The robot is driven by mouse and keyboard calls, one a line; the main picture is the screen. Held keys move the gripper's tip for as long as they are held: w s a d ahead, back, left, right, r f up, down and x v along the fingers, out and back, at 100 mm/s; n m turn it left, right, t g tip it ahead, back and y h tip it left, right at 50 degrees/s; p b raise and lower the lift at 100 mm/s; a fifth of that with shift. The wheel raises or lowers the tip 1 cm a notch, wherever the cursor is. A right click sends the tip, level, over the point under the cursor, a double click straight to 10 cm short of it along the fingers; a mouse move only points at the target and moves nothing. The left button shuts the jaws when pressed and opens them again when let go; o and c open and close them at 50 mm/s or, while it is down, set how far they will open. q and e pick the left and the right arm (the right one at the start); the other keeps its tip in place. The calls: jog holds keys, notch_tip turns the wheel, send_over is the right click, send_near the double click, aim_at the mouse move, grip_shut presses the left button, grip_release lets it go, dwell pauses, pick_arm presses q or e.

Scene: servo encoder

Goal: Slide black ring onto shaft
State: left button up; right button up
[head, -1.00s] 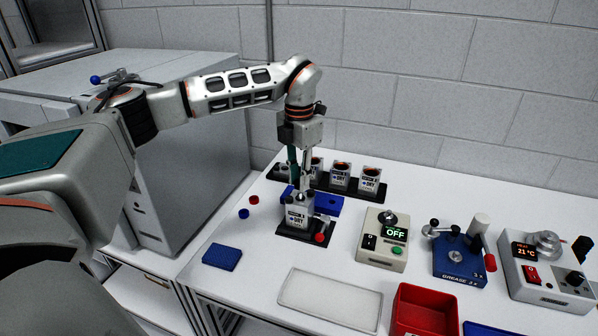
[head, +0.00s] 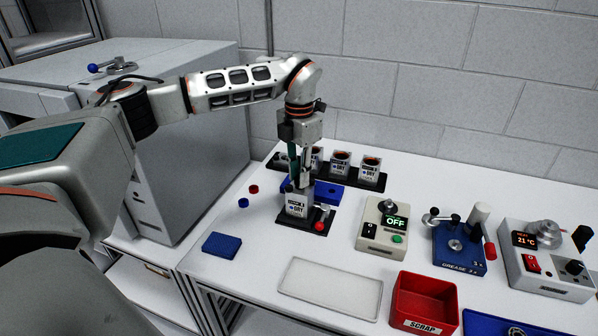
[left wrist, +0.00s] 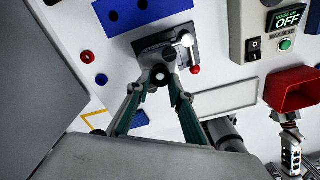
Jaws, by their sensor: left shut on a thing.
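A servo block marked DRY (head: 297,207) stands upright in a black fixture (head: 318,226) with a red knob. My left gripper (head: 301,185) points down just above the block's top. In the left wrist view, the left gripper's fingertips (left wrist: 161,80) are closed around a small dark round piece, which looks like the black ring (left wrist: 160,70). A pale round centre shows inside it. It lies over the block. The shaft is hidden by the fingers, so I cannot tell whether the ring is around it.
Several servo blocks (head: 340,164) stand in a black rack behind. A blue holder (head: 329,196) lies close behind the fixture. A switch box (head: 383,226), grease station (head: 459,246) and heater (head: 546,262) stand right. A white tray (head: 331,289) and red scrap bin (head: 425,300) lie in front.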

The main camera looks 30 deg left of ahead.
pick_arm(q)
jog(key=o, duration=1)
jog(key=shift+c, duration=0.2)
jog(key=o, duration=0.3)
jog(key=shift+r+p, duration=0.5)
jog(key=shift+r, duration=2.65)
